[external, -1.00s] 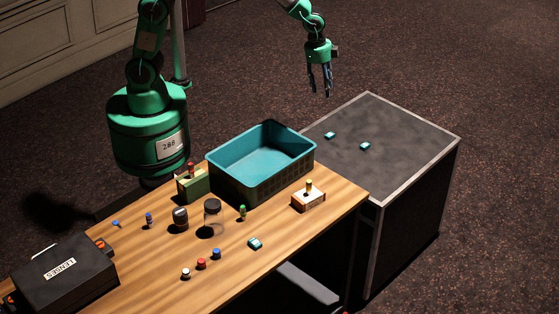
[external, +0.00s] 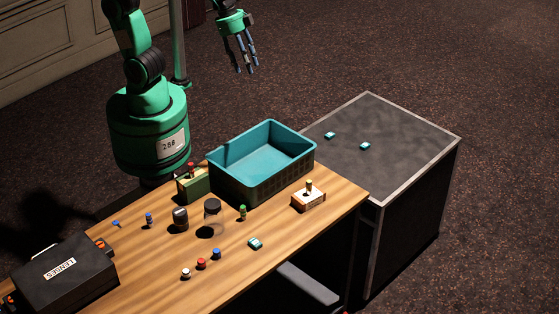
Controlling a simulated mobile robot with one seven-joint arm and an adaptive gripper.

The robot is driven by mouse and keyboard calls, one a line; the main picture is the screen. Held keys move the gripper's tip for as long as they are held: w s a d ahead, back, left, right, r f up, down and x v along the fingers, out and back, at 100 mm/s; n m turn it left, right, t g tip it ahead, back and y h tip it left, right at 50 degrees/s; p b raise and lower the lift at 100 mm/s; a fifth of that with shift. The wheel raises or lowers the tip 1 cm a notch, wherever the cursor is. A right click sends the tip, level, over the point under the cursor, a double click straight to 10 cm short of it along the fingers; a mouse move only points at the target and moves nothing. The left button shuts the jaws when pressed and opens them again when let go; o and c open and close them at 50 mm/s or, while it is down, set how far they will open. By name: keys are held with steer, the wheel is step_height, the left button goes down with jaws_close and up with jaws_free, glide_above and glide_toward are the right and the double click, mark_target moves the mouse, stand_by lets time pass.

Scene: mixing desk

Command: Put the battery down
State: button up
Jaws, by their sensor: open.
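My gripper (external: 246,68) is open, with its fingers spread and pointing down, in the air behind the teal basket. I see nothing held between the fingers. Two small teal-and-white blocks, which may be batteries, lie apart on the dark case top: one block (external: 330,135) further left and another block (external: 365,145) to its right. A similar block (external: 255,243) lies on the wooden desk near its front edge. They are too small to identify for certain.
The teal basket (external: 240,185) stands at the desk's back edge and looks empty. The dark case (external: 410,150) adjoins the desk's right end. A white box (external: 308,199), a jar (external: 212,215), several small knobs and a black LENSES box (external: 65,275) stand on the wooden desk (external: 150,270).

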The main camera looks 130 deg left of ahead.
steer(key=s+d+r+t+h, duration=0.1)
steer(key=s+d, duration=1.2)
steer(key=s, duration=0.1)
steer(key=shift+s+d+r+t, duration=0.15)
steer(key=shift+s+r+t, duration=0.2)
steer(key=shift+r+t, duration=0.05)
